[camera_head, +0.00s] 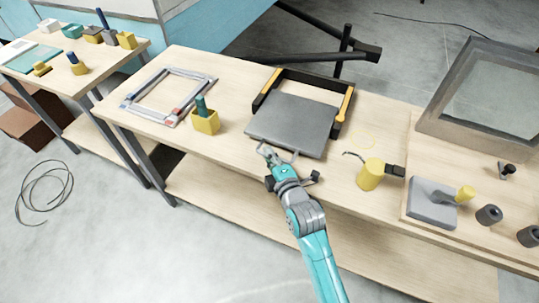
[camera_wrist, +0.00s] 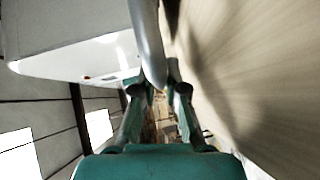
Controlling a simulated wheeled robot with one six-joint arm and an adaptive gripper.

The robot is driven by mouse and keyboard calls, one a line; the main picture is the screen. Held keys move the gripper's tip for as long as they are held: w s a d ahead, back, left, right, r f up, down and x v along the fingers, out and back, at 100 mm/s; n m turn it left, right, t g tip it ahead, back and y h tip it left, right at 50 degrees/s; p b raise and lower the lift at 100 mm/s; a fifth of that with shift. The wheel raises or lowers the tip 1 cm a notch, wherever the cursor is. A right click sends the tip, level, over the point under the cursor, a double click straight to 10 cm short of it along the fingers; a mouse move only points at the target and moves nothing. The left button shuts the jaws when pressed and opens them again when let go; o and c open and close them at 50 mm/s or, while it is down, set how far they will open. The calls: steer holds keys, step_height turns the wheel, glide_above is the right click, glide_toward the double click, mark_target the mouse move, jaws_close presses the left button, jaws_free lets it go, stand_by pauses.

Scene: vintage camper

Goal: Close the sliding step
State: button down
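The sliding step is a flat dark grey plate (camera_head: 292,124) in the head view. It sticks out toward the bench's front edge from a black frame with yellow-orange side rails (camera_head: 346,103).
A yellow holder with a green handle (camera_head: 205,121) and a rectangular frame (camera_head: 168,94) stand left of the step. A yellow cylinder (camera_head: 371,174) with a hooked wire stands right. A grey-framed window (camera_head: 447,125) is farther right. Bare bench lies between these things.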

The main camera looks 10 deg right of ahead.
mark_target(285, 127)
steer(key=w+d, duration=0.2)
steer(key=w, duration=0.1)
steer(key=w+d, duration=0.2)
steer(key=w, duration=0.1)
steer(key=w+d, duration=0.3)
steer(key=shift+w, duration=0.25)
steer(key=c, duration=1.5)
jaws_free()
steer(key=shift+w, duration=0.1)
steer(key=v, duration=1.2)
